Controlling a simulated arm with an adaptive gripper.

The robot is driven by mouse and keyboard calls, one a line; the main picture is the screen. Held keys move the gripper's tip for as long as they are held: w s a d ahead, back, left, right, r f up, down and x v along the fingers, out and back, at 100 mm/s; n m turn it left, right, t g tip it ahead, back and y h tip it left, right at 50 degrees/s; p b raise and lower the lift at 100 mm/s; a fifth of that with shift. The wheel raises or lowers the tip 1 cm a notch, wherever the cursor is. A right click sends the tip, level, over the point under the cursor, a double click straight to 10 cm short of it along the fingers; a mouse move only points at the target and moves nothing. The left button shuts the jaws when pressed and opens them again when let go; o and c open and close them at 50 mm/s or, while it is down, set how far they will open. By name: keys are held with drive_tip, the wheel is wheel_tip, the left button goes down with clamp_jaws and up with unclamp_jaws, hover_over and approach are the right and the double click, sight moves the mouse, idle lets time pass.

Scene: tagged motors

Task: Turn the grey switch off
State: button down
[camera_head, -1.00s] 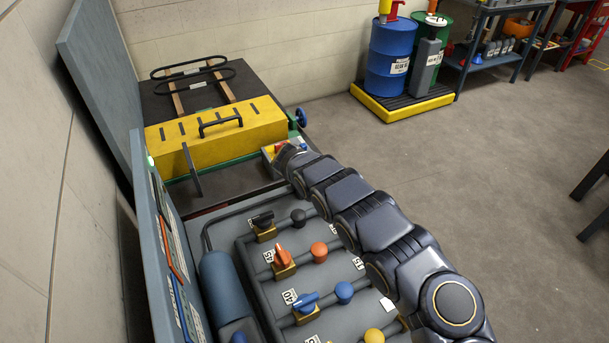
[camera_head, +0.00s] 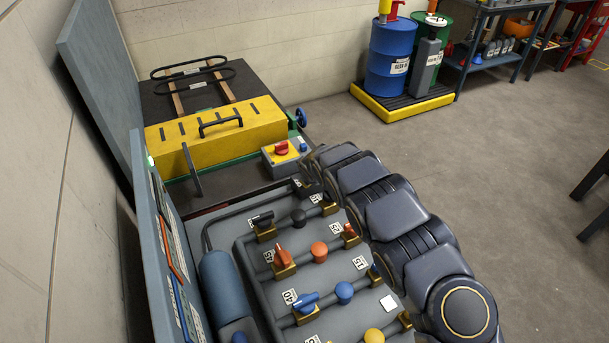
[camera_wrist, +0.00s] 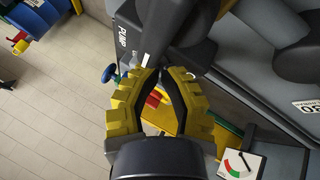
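A dark grey lever handle (camera_head: 262,220) stands on a brass valve at the far left of the panel, beside a dark grey round knob (camera_head: 298,216). My gripper (camera_wrist: 160,70) has yellow ridged fingers, bowed apart in the middle with the tips close together. In the wrist view a dark grey lever (camera_wrist: 154,38) comes down to the fingertips. I cannot tell whether it touches them or lies behind them. In the head view my arm's end is by the panel's far right corner, and the fingers are mostly hidden there.
Orange (camera_head: 283,256) and blue (camera_head: 306,302) levers stand nearer on the panel (camera_head: 245,213), with matching knobs. A box with a red switch (camera_head: 282,147) sits just beyond, before a yellow case (camera_head: 215,132).

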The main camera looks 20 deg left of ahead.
drive_tip(key=shift+w+d, duration=0.5)
drive_tip(key=shift+d, duration=0.35)
idle(1.1)
